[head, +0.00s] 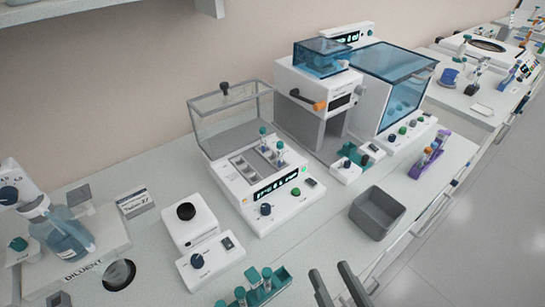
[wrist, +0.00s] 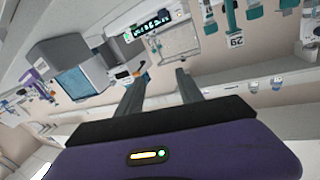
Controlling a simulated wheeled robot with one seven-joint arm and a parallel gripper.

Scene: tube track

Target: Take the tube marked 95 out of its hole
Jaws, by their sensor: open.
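A teal rack (head: 281,284) at the front edge of the bench holds several teal-capped tubes (head: 254,278). Teal-capped tubes also show at the top of the wrist view, where the picture is tilted and inverted; one carries a white label (wrist: 236,41) whose number I cannot read surely. More teal-capped tubes (head: 280,148) stand in the white centre machine (head: 255,180). I cannot tell which tube is marked 95. My gripper (head: 329,268) is open and empty, right of the teal rack in the head view. Its two parted fingers also show in the wrist view (wrist: 162,75).
A grey open bin (head: 377,213) stands on the bench beyond my gripper. A white unit with a black knob (head: 186,211) is left of the centre machine. A purple rack (head: 428,160) and a blue-lidded machine (head: 403,88) stand at the right.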

